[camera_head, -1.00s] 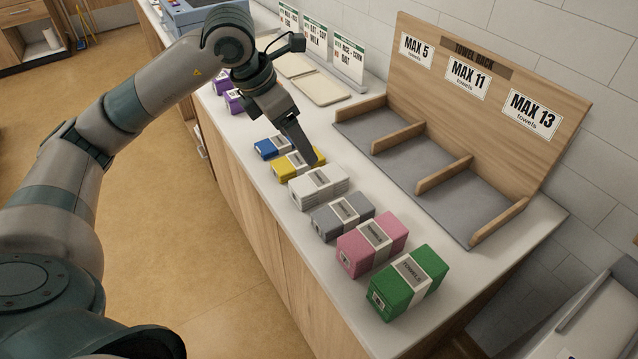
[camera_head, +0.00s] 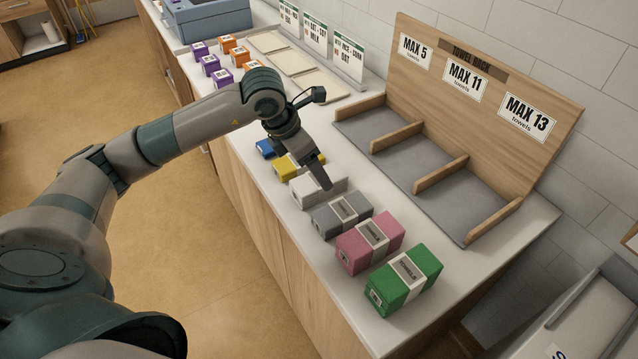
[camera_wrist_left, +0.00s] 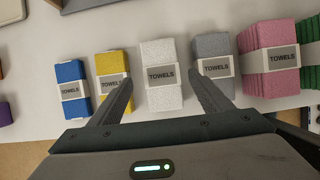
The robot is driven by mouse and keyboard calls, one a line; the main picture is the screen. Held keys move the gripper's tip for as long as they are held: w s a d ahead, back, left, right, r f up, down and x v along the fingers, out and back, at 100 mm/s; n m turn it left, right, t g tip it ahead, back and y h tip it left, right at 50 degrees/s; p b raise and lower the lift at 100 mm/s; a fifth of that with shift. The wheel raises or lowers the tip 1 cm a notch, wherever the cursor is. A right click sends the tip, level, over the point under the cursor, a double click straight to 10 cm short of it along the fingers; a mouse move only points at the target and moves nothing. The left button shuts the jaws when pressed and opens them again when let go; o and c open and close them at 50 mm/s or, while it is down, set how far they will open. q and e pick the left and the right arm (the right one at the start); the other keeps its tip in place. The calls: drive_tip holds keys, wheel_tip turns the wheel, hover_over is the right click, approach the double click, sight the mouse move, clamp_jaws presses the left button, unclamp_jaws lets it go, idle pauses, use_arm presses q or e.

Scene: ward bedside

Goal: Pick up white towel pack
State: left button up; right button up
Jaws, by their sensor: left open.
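The white towel pack (camera_head: 312,187) lies on the counter between the yellow and grey packs, partly covered by my gripper in the head view. In the left wrist view the white pack (camera_wrist_left: 161,58) shows upright in the picture with its "TOWELS" label, between my fingers' directions. My left gripper (camera_head: 318,178) is above the white pack, pointing down. Its two fingers (camera_wrist_left: 162,88) are spread open with nothing between them touching; the pack appears beyond and between the fingertips. Whether the fingertips are level with the pack is hard to tell. My right gripper is not in view.
Beside it are the yellow pack (camera_head: 286,168), blue pack (camera_head: 265,148), grey pack (camera_head: 341,216), pink pack (camera_head: 370,243) and green pack (camera_head: 404,281). The towel rack (camera_head: 480,110) with three bays stands behind. Small purple and orange boxes (camera_head: 223,78) stand farther along the counter.

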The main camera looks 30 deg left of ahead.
sight(319, 185)
use_arm(q)
drive_tip(key=shift+f+p, duration=0.4)
drive_tip(key=shift+p, duration=0.1)
drive_tip(key=x, duration=0.1)
drive_tip(key=p+x, duration=0.2)
drive_tip(key=shift+s+d+f, duration=0.1)
drive_tip(key=shift+s+f, duration=0.05)
drive_tip(key=shift+f, duration=0.6)
drive_tip(key=shift+c, duration=0.6)
drive_tip(key=c, duration=1.1)
drive_tip(key=shift+r, duration=0.1)
